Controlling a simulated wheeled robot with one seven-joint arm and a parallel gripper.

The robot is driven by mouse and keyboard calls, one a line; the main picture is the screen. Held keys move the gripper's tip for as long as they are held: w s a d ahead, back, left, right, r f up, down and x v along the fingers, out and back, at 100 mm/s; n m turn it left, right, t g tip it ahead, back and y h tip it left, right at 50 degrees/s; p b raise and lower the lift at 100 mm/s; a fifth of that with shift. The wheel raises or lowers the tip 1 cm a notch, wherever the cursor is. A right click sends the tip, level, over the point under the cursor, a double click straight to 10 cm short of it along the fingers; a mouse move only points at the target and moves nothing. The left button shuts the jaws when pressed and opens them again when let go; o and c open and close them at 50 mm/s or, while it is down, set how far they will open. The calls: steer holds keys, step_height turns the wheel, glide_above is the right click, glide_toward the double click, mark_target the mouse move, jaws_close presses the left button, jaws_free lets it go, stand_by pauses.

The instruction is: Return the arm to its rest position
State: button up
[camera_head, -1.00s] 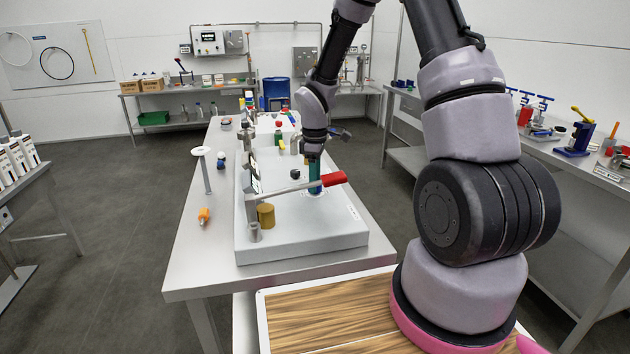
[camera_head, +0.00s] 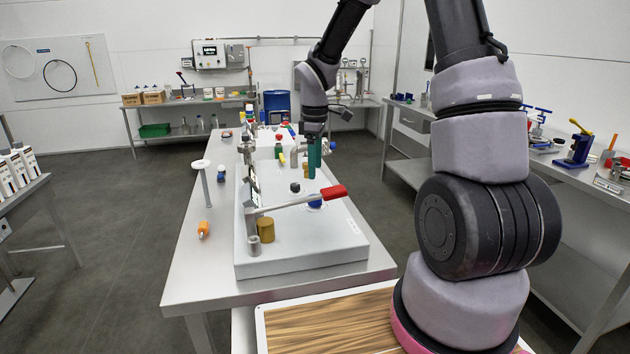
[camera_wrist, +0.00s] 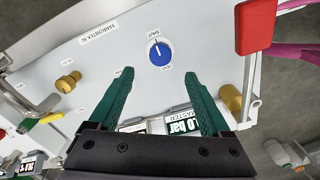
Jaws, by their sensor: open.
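My gripper (camera_head: 314,158) hangs with its green fingers pointing down above the grey panel box (camera_head: 300,256) on the steel table. In the wrist view my gripper (camera_wrist: 155,80) has its two green fingers spread apart with nothing between them. A blue knob (camera_wrist: 159,52) on a white dial sits past the fingertips, apart from them. In the head view the blue knob (camera_head: 315,203) is just below the fingers. The lever with a red handle (camera_head: 334,192) lies near it, and the red handle (camera_wrist: 258,26) is at upper right in the wrist view.
A brass knob (camera_head: 266,229) and a grey post stand at the panel's front left. A white-topped stand (camera_head: 202,165) and an orange item (camera_head: 203,230) are on the table's left. A side bench (camera_head: 590,185) with tools is to the right. The space above the panel is open.

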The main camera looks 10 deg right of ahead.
steer(key=shift+r, duration=0.8)
steer(key=s+d+r+m+t, duration=0.35)
steer(key=s+r+m, duration=0.55)
steer(key=r, duration=0.7)
steer(key=s+d+r+m+t+y, duration=0.1)
steer(key=s+r+m+t, duration=0.1)
steer(key=s, duration=0.4)
steer(key=s+d+r+m+t+y, duration=0.1)
steer(key=s+r+m, duration=0.3)
steer(key=s+m, duration=0.2)
steer(key=shift+s+d+r+t, duration=0.25)
steer(key=shift+s+t, duration=0.1)
steer(key=shift+s, duration=0.45)
